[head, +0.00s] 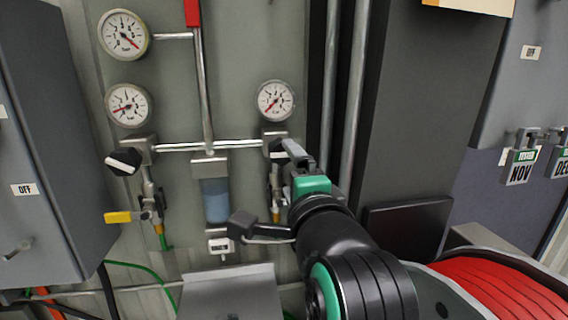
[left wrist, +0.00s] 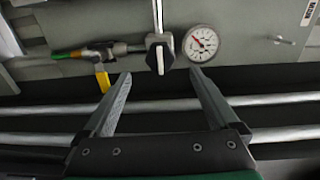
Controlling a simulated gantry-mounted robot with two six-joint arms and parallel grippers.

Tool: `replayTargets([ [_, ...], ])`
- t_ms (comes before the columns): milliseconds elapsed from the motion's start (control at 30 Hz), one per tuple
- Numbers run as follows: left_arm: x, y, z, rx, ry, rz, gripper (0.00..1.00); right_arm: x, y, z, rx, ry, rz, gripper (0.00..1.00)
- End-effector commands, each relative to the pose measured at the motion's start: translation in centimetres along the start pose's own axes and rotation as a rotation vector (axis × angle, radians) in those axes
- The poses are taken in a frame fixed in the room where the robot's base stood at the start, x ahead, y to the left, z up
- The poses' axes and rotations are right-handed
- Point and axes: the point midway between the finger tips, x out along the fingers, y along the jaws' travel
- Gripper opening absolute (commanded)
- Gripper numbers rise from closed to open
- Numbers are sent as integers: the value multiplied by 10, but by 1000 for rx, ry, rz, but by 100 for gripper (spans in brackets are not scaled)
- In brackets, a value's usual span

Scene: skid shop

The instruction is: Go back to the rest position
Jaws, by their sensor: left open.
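My left gripper (head: 292,152) is in front of the right-hand valve on the gauge panel, with its green body (head: 312,185) below and right of the valve. In the left wrist view its two fingers (left wrist: 160,76) are spread apart with nothing between them. A black-and-white valve knob (left wrist: 158,52) is just beyond the fingertips, and I see no contact. In the head view the knob (head: 274,148) is partly hidden by the gripper. A round gauge (head: 276,101) is above it. My right gripper is in neither view.
Two more gauges (head: 123,35) (head: 129,105), another knob (head: 123,161) and a yellow lever (head: 118,217) are on the panel's left. A blue-filled bowl (head: 215,200) hangs mid-panel. Grey cabinets flank the panel. A red hose reel (head: 495,285) is at the lower right.

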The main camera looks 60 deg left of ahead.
Motion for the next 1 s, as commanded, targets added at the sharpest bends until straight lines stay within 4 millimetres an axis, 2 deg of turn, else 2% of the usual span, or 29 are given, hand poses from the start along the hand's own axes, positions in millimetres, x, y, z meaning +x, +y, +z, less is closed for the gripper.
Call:
replayTargets([
  [100,-18,0,-1,-1,2,0,94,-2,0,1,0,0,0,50],
  [233,-24,0,0,0,-1,0,94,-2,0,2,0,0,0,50],
  [767,-24,0,0,1,-2,0,94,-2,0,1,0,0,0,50],
  [867,-16,10,3,28,-26,2,94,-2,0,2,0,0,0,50],
  [933,-9,20,25,32,-99,-11,94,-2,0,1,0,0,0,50],
  [1000,-10,2,61,54,-231,-129,94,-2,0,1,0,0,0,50],
])
